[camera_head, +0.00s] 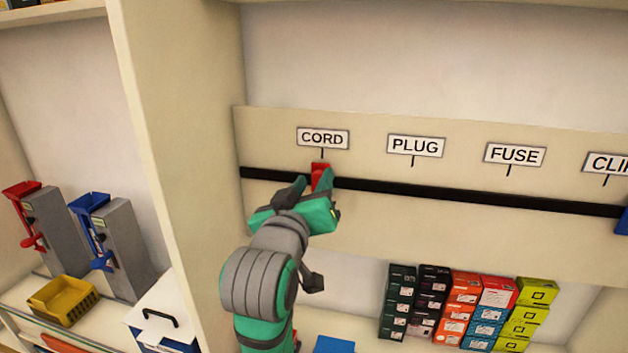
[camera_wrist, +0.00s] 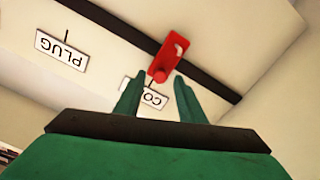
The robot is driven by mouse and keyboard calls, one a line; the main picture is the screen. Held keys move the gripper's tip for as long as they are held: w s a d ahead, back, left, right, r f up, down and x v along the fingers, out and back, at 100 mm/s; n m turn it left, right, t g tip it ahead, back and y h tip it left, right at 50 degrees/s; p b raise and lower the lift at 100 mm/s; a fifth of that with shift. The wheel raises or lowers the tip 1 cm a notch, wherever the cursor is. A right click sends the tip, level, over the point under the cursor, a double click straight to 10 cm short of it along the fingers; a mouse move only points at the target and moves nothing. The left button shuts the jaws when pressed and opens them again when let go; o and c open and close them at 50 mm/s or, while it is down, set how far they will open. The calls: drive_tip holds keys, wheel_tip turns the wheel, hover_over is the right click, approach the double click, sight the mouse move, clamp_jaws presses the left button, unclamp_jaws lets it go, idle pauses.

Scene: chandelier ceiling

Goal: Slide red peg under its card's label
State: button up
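The red peg (camera_head: 321,175) sits on the black rail (camera_head: 432,192), just below the CORD label (camera_head: 323,138) and close under its tick. My gripper (camera_head: 311,186) is at the rail in front of the peg. In the wrist view the red peg (camera_wrist: 168,58) lies just beyond my gripper (camera_wrist: 157,80), its round knob near the fingertips. The two fingers are apart, with a gap on either side of the knob. The PLUG label (camera_head: 415,146) and FUSE label (camera_head: 514,154) are farther right. I see no card that names a label for the red peg.
A partly cut-off label (camera_head: 607,164) and a blue piece (camera_head: 622,222) are at the right edge. Stacked small boxes (camera_head: 462,305) stand on the shelf below. A tall panel (camera_head: 190,150) stands left of the rail. The rail between CORD and the blue piece is clear.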

drive_tip(key=s, duration=0.4)
drive_tip(key=s+a, duration=0.1)
drive_tip(key=shift+s, duration=0.4)
wheel_tip(320, 180, down, 18)
drive_tip(key=w+n+y, duration=0.1)
drive_tip(key=s+d+f+g+y, duration=0.1)
drive_tip(key=s+f, duration=0.3)
drive_tip(key=f, duration=0.5)
drive_tip(key=s+d+f+y, duration=0.1)
drive_tip(key=s+f, duration=0.3)
drive_tip(key=f, duration=0.4)
drive_tip(key=s+d+f, duration=0.2)
drive_tip(key=s+f, duration=0.9)
drive_tip(key=s, duration=0.3)
drive_tip(key=s+d+f+m+g, duration=0.1)
drive_tip(key=s+m, duration=0.2)
drive_tip(key=s, duration=1.4)
drive_tip(key=shift+s+d+m, duration=0.15)
drive_tip(key=shift+d+m, duration=0.25)
